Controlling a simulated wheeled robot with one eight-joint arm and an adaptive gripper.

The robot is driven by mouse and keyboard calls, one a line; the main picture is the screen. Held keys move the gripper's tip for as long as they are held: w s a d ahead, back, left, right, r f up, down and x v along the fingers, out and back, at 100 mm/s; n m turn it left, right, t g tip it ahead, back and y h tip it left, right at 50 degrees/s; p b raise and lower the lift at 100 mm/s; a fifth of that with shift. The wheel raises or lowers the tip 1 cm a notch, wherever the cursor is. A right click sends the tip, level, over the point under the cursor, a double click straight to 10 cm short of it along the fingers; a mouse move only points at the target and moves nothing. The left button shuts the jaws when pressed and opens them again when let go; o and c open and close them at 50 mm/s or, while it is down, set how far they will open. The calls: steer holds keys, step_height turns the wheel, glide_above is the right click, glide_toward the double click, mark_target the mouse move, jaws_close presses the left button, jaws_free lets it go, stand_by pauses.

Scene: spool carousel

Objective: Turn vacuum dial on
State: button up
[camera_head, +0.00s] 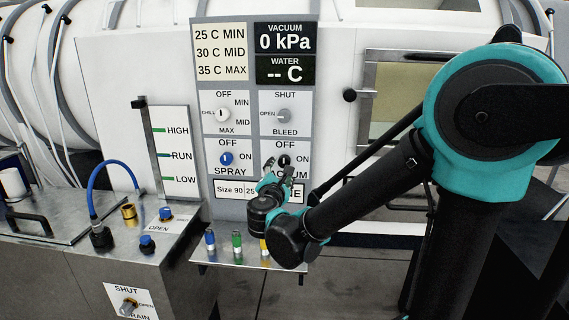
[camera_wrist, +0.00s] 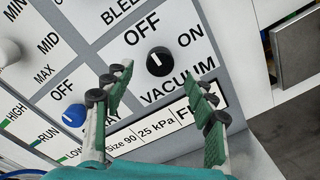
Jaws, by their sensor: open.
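The vacuum dial (camera_wrist: 159,60) is a round black knob with a white mark, on a white plate labelled OFF, ON and VACUUM. Its mark appears to point toward OFF. In the head view the dial (camera_head: 284,160) is partly hidden by my gripper (camera_head: 278,174). In the wrist view my gripper (camera_wrist: 160,84) is open and empty, its green-padded fingers spread to either side below the dial. The dial appears beyond the fingertips, not between them; I cannot tell the exact gap. The vacuum display (camera_head: 285,40) reads 0 kPa.
The blue spray dial (camera_head: 226,159) is left of the vacuum dial, with the chill knob (camera_head: 222,115) and bleed knob (camera_head: 283,115) above. A small shelf (camera_head: 225,257) with several coloured pegs sits below the panel. A door handle (camera_head: 349,95) juts out at right.

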mark_target(284, 163)
steer(key=w, duration=0.6)
steer(key=shift+w+d, duration=0.3)
steer(key=shift+w, duration=0.1)
steer(key=shift+c, duration=0.4)
steer(key=c, duration=1.1)
